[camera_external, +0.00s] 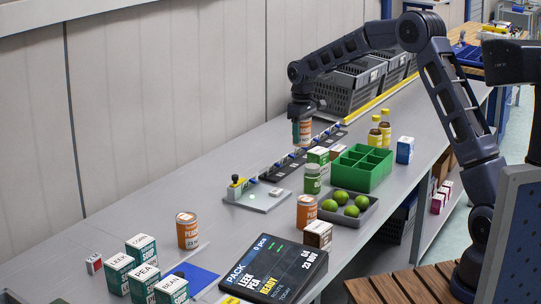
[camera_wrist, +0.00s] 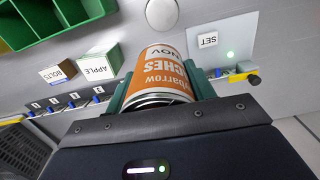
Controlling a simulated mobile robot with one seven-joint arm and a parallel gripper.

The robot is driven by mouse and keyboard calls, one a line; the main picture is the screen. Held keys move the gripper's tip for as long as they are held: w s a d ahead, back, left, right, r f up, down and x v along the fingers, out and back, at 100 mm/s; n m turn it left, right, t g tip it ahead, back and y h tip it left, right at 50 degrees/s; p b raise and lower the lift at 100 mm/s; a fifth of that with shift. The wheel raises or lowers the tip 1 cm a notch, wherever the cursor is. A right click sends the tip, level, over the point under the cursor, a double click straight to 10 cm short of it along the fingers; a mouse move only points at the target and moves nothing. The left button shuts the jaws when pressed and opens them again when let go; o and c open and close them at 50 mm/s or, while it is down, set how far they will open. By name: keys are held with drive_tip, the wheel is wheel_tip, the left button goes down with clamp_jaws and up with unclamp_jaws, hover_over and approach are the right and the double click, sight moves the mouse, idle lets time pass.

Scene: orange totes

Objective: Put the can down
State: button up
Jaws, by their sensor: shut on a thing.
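An orange and white can (camera_wrist: 160,75) is held between the green fingers of my gripper (camera_wrist: 162,88) in the wrist view. Its label reads "barrow" and "CHES". In the external view the can (camera_external: 302,132) hangs upright below my gripper (camera_external: 302,125), above the far side of the bench, near the row of dark numbered slots (camera_external: 318,152). The gripper is shut on it. The can appears clear of the bench surface; its exact height is hard to tell.
A green divided box (camera_external: 345,178), a tray (camera_external: 368,214) of limes, a green jar (camera_external: 312,180) and small cartons (camera_external: 318,156) stand nearby. A grey plate (camera_external: 262,203) with a yellow-based lever lies left of the slots. Two more orange cans (camera_external: 187,230) stand towards the front.

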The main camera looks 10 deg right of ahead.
drive_tip(key=w+d+f+m, duration=0.1)
drive_tip(key=w+d+m, duration=0.2)
drive_tip(key=d, duration=0.7)
drive_tip(key=w+d+f+m, duration=0.2)
drive_tip(key=w+d, duration=0.3)
drive_tip(key=d, duration=0.6)
drive_tip(key=w+d+f+m, duration=0.1)
drive_tip(key=w+d+m, duration=0.2)
drive_tip(key=d, duration=0.8)
drive_tip(key=shift+w+d+f+m, duration=0.15)
drive_tip(key=shift+w+f+m, duration=0.15)
drive_tip(key=shift+w, duration=0.3)
drive_tip(key=w+a+m, duration=0.1)
drive_tip(key=w+a, duration=0.2)
drive_tip(key=w, duration=0.4)
drive_tip(key=w+a, duration=0.3)
drive_tip(key=w, duration=0.3)
drive_tip(key=shift+n, duration=0.5)
drive_tip(key=shift+w+d+f, duration=0.25)
drive_tip(key=shift+w+f, duration=0.35)
drive_tip(key=shift+f, duration=1.25)
drive_tip(key=shift+w+d+f, duration=0.25)
drive_tip(key=shift+w+f, duration=0.4)
drive_tip(key=shift+f, duration=1.2)
drive_tip(key=shift+w+d+f, duration=0.25)
drive_tip(key=shift+w+f, duration=0.35)
drive_tip(key=shift+f, duration=1.25)
drive_tip(key=shift+f, duration=0.1)
